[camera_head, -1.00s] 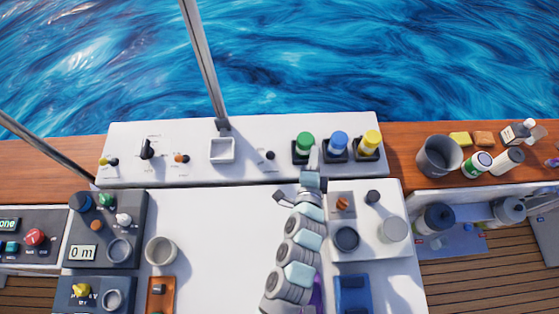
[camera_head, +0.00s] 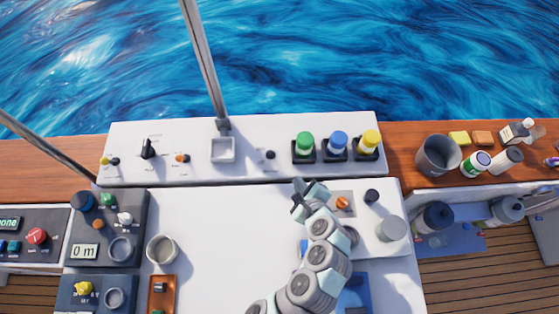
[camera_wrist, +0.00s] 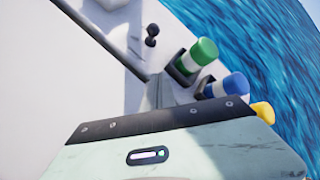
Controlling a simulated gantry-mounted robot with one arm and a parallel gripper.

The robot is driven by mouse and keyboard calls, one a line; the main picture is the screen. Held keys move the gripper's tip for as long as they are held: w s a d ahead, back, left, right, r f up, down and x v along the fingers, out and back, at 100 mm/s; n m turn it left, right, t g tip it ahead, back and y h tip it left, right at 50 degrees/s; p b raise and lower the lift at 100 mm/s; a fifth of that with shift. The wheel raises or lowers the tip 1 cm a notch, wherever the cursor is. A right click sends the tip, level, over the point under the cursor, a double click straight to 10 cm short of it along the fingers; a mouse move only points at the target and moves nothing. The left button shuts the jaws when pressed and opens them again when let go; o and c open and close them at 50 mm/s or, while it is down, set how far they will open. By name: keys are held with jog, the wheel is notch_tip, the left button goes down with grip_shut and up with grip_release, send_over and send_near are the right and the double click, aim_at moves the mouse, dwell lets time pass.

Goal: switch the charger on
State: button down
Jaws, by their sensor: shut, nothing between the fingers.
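No label that I can read marks the charger. The white back panel (camera_head: 190,140) carries a black rotary knob (camera_head: 148,149), an orange knob (camera_head: 182,158) and a small black toggle (camera_head: 270,155). The toggle also shows in the wrist view (camera_wrist: 152,36). The white box at the right carries an orange knob (camera_head: 343,203) and a black knob (camera_head: 372,196). My gripper (camera_head: 299,194) is shut and empty, in front of the back panel and left of this box. It appears apart from the knobs. In the wrist view its housing fills the bottom and hides the fingertips.
Green (camera_head: 304,143), blue (camera_head: 338,145) and yellow (camera_head: 369,142) capped bottles stand in black holders just beyond my gripper. The white surface (camera_head: 230,235) left of my arm is clear.

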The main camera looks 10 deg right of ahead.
aim_at(270, 155)
jog(key=p+x, duration=0.1)
jog(key=x, duration=0.9)
jog(key=shift+w+a+r+p, duration=0.7)
jog(key=shift+w+a+p, duration=0.1)
jog(key=shift+a, duration=0.15)
jog(key=shift+w+a+r, duration=0.15)
jog(key=shift+w+a, duration=0.15)
jog(key=shift+a, duration=0.15)
jog(key=shift+d+p, duration=0.1)
jog(key=shift+p, duration=0.2)
